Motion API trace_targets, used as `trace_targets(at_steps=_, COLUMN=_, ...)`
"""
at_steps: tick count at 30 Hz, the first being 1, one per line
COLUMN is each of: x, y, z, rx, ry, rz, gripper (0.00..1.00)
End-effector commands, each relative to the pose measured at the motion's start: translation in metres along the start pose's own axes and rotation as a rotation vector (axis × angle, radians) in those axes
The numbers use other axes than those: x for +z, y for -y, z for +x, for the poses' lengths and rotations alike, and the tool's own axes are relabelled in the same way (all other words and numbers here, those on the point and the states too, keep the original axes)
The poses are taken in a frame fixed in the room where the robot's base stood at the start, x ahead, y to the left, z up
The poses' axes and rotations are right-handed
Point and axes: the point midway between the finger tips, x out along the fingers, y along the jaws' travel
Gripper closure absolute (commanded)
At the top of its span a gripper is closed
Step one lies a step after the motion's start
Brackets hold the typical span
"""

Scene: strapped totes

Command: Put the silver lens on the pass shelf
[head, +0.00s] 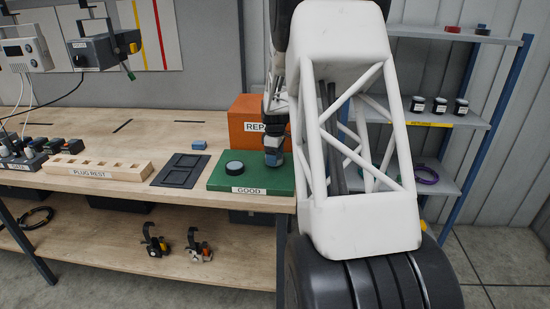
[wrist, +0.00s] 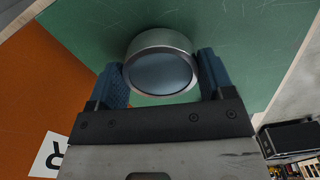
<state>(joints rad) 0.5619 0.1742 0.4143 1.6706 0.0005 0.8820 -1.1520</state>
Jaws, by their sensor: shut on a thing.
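My gripper (wrist: 164,78) is shut on the silver lens (wrist: 160,42), a short round piece with a metal rim and a grey-blue face, between its two blue fingers. The green GOOD pad (wrist: 250,30) lies behind the lens in the wrist view; I cannot tell whether they touch. In the head view my gripper (head: 272,157) is over the right part of the green pad (head: 220,182), and the held lens is hard to make out. Another round piece (head: 235,168), dark with a pale rim, lies on the pad to its left. No shelf labelled pass can be read.
The orange REP-marked box (head: 243,108) stands close behind my gripper. A dark tray (head: 180,170) and wooden plug rest (head: 97,168) lie left on the bench. At right, a shelf rack (head: 478,135) holds small jars (head: 440,105) above a yellow label.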

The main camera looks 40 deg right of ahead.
Motion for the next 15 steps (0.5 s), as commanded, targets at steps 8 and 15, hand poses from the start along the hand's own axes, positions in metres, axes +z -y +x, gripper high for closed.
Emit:
trace_targets(at_steps=8, x=0.0, y=0.0, z=0.0082, rx=0.001, ry=0.0, rz=0.0, gripper=0.55)
trace_targets(at_steps=15, x=0.0001, y=0.0001, z=0.01, rx=0.0, ry=0.0, rz=0.0, gripper=0.55)
